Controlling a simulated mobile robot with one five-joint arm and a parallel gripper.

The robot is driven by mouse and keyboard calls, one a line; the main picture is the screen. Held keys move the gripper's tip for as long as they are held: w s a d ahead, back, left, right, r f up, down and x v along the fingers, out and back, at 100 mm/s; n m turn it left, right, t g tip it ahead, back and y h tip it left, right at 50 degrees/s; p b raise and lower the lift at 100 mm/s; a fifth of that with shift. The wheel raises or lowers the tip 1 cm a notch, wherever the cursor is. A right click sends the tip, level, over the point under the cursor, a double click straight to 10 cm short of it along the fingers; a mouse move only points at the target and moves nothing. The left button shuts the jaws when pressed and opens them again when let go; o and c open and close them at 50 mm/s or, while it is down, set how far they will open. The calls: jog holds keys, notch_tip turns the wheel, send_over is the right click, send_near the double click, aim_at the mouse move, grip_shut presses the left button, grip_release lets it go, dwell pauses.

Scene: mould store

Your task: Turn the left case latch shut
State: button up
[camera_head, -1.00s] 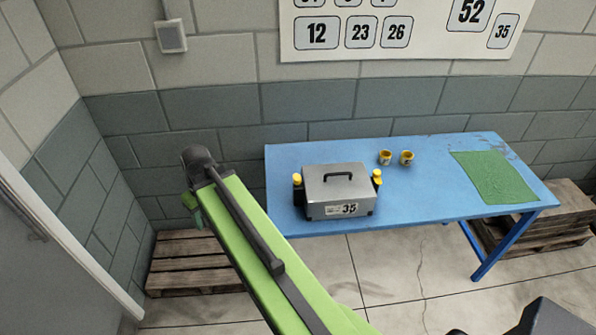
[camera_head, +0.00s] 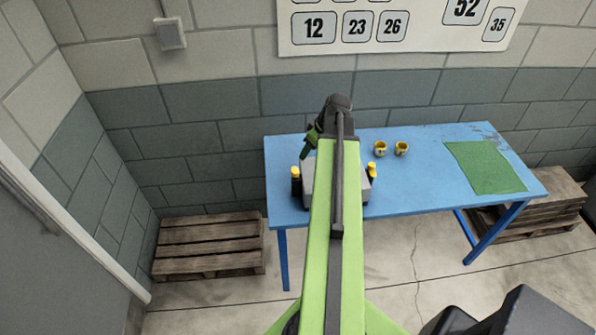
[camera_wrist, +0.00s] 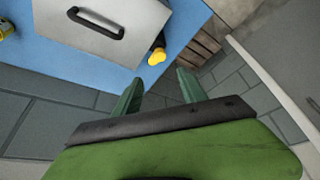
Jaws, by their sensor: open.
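The grey case (camera_head: 363,190) stands on the blue table, mostly hidden behind my green arm in the head view. The left latch (camera_head: 295,181), black with a yellow knob, is at its left side; the right latch (camera_head: 371,172) is similar. In the wrist view, turned about, the case (camera_wrist: 100,35) with its black handle is at upper left. The left latch's yellow knob (camera_wrist: 157,57) shows just beyond my fingertips. My gripper (camera_wrist: 159,80) is open and empty, its fingers apart from the latch. In the head view my gripper (camera_head: 309,147) is above the case's back left.
A wooden pallet (camera_head: 210,245) lies on the floor left of the table. The block wall (camera_head: 215,115) is close behind. A numbered board (camera_head: 400,30) hangs above.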

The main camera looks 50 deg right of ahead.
aim_at(296, 171)
jog(key=b+x, duration=1.3)
jog(key=x, duration=0.2)
jog(key=shift+f, duration=0.3)
jog(key=shift+r, duration=0.1)
